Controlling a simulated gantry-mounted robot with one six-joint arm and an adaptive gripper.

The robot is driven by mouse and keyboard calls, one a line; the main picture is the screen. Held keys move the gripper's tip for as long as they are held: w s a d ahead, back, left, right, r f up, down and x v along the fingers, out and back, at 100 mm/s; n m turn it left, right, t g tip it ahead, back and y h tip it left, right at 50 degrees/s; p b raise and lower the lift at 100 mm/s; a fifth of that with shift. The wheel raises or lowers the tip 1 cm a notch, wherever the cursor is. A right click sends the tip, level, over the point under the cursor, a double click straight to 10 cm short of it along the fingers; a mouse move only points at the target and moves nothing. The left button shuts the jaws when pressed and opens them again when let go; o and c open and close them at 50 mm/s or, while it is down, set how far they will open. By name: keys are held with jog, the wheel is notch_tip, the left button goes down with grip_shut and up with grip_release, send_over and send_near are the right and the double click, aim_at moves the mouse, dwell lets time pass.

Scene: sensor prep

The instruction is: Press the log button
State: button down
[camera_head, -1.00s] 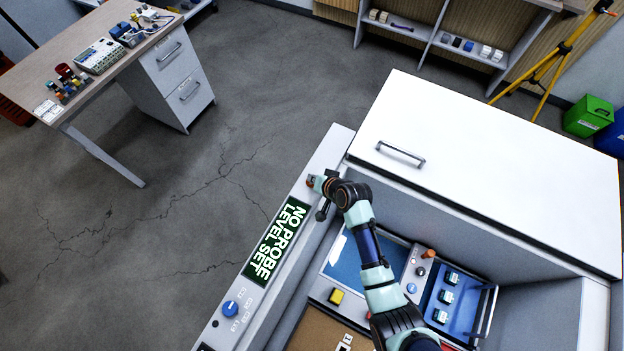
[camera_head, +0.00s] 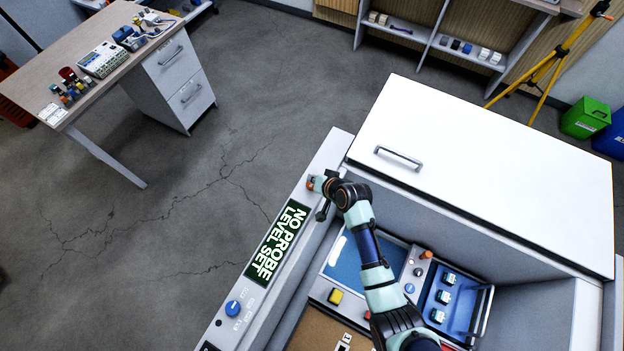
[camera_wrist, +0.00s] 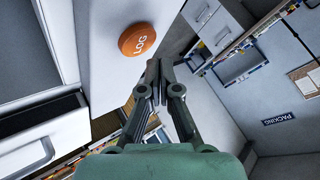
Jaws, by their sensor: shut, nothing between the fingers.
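The log button (camera_wrist: 137,39) is a round orange cap marked LOG on a pale panel in the wrist view, up and left of my fingertips. My gripper (camera_wrist: 158,70) is shut and empty, its tips pointing up in that picture. The tips look apart from the button, but the exact gap is hard to judge. In the head view my gripper (camera_head: 319,184) is over the console's upper left rim, beside a small orange patch that may be the button. The fingers are not clear there. The display (camera_head: 278,242) reads NO PROBE LEVEL SET.
A blue knob (camera_head: 233,308) sits on the console rim below the display. A yellow button (camera_head: 335,296) and a blue tray (camera_head: 462,303) with several small devices lie inside the enclosure. A white cover (camera_head: 490,165) with a handle is to the right of my wrist.

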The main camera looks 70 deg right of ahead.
notch_tip(320, 180, up, 4)
jog(key=p, duration=0.3)
jog(key=shift+r+p, duration=0.25)
jog(key=shift+p, duration=0.05)
jog(key=shift+f, duration=0.1)
dwell(0.4)
